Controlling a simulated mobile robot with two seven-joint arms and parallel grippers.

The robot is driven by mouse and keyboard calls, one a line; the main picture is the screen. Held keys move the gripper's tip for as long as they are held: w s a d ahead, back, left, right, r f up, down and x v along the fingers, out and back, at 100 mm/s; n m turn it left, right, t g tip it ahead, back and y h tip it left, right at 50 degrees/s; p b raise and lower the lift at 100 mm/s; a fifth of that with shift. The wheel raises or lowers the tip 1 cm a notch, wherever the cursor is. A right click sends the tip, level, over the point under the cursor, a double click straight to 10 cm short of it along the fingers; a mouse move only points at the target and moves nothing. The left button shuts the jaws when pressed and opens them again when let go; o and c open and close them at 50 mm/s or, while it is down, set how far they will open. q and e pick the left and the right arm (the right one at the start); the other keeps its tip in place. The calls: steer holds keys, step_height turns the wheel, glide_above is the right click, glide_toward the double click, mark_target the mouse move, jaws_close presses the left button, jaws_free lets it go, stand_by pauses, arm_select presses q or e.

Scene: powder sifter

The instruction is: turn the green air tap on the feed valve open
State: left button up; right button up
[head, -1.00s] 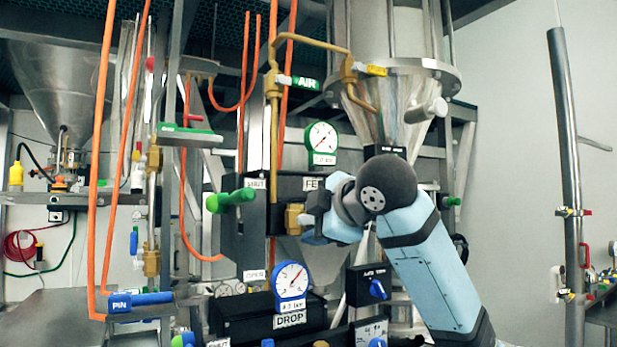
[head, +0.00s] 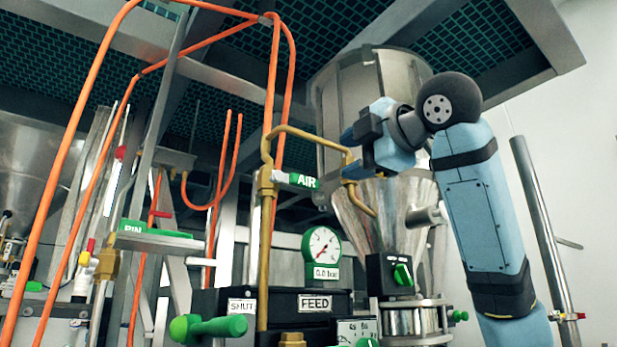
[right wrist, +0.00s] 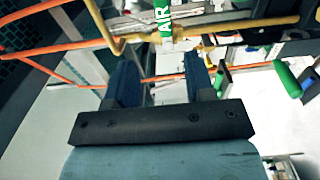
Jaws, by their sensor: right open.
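The green air tap (head: 303,181) is a short handle marked AIR on a brass pipe above the FEED box (head: 315,303). It points right, roughly along the horizontal, from a white collar on the brass fitting. My right gripper (head: 352,135) is up and to the right of the tap in the head view, apart from it. In the right wrist view its two blue fingers (right wrist: 162,75) are spread with nothing between them, and the tap (right wrist: 165,18) shows beyond them near the top edge. My left gripper is not in view.
A round green gauge (head: 322,247) sits below the tap. The brass pipe (head: 312,137) arches beside it toward the steel hopper (head: 385,215). Orange hoses (head: 288,75) hang behind. A green-handled lever (head: 210,327) projects at lower left of the FEED box.

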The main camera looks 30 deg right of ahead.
mark_target(309, 181)
steer(key=w, duration=0.3)
steer(key=w+p, duration=0.1)
steer(key=w, duration=0.3)
steer(key=w+a+p, duration=0.1)
steer(key=w, duration=0.3)
steer(key=shift+w+f, duration=0.15)
steer(key=shift+w, duration=0.05)
steer(key=shift+w+f, duration=0.1)
steer(key=shift+w, duration=0.35)
steer(key=shift+s, duration=0.15)
steer(key=shift+c, duration=1.1)
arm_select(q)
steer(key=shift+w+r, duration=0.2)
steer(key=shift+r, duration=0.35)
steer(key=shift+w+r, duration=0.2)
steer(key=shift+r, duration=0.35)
arm_select(e)
jaws_close()
